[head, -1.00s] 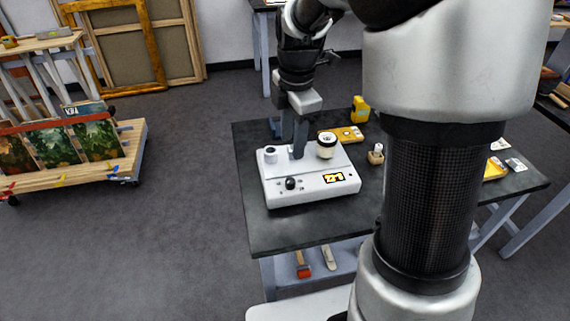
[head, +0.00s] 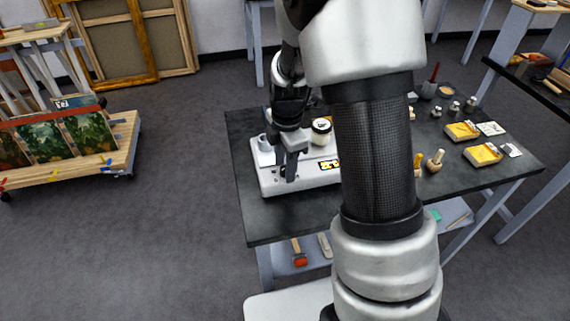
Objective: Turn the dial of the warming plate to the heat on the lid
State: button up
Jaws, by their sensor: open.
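The white warming plate (head: 310,183) stands on the dark table, its right end hidden behind my arm. A jar with a white lid (head: 321,126) stands on its top; any marking on the lid is too small to read. A yellow and black panel (head: 329,165) shows on the plate's front, partly cut off by my arm. My gripper (head: 287,176) points down, open, with its fingers at the front left of the plate, over the black dial. The dial is mostly hidden by the fingers, so its setting and any contact cannot be told.
A small white cup (head: 264,143) stands at the plate's left back. Yellow boxes (head: 482,155), small bottles and wooden-handled tools lie on the table (head: 450,186) to the right. The table's front left corner is clear. A cart with paintings (head: 120,148) stands apart at left.

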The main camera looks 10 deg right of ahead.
grip_shut()
